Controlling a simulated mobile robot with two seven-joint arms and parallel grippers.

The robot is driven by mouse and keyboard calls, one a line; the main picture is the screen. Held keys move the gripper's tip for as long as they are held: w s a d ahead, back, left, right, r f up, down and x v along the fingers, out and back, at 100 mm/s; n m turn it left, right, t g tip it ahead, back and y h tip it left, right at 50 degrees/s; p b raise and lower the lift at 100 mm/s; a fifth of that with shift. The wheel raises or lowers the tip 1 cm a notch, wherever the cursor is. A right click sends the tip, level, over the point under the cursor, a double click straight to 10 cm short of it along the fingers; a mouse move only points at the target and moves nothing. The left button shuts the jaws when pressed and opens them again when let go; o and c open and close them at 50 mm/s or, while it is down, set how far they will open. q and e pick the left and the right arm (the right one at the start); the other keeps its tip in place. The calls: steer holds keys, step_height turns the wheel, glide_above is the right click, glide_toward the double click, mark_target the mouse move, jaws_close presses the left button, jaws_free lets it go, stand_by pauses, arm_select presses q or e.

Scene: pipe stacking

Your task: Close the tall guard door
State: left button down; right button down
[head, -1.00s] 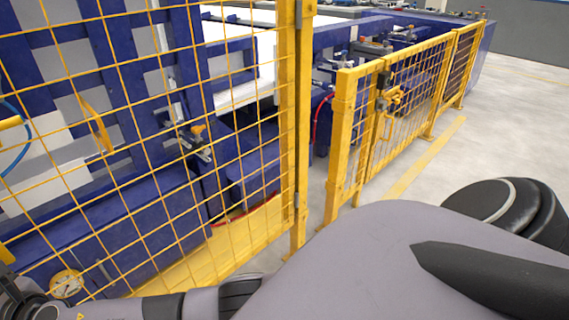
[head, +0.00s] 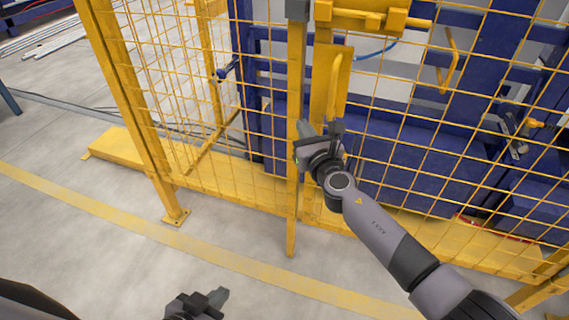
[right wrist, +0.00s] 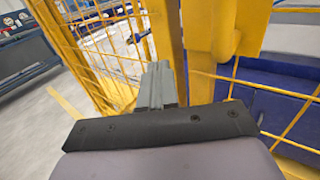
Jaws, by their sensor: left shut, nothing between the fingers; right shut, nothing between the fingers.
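The tall guard door (head: 400,165) is a yellow frame with wire mesh, right of centre in the head view. Its free edge stands beside a yellow post (head: 293,215), and I cannot tell whether a small gap is left between them. A yellow pull handle (head: 337,85) and a latch bar (head: 368,18) are on the door; the handle also shows in the right wrist view (right wrist: 212,30). My right gripper (head: 303,143) is shut and empty, beside the post and below the handle; I cannot tell if it touches. My left gripper (head: 220,297) is shut and empty, low over the floor.
A fixed mesh panel (head: 190,100) with a footed post (head: 125,100) stands left of the door. Blue machinery (head: 390,160) lies behind the mesh. The grey floor (head: 110,240) in front is clear, crossed by a yellow line (head: 170,238).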

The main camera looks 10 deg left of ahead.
steer(key=s+a+p, duration=0.1)
steer(key=s+p, duration=0.2)
steer(key=s, duration=0.6)
steer(key=shift+s+a+p, duration=0.2)
steer(key=shift+s+p, duration=0.1)
steer(key=shift+s, duration=0.1)
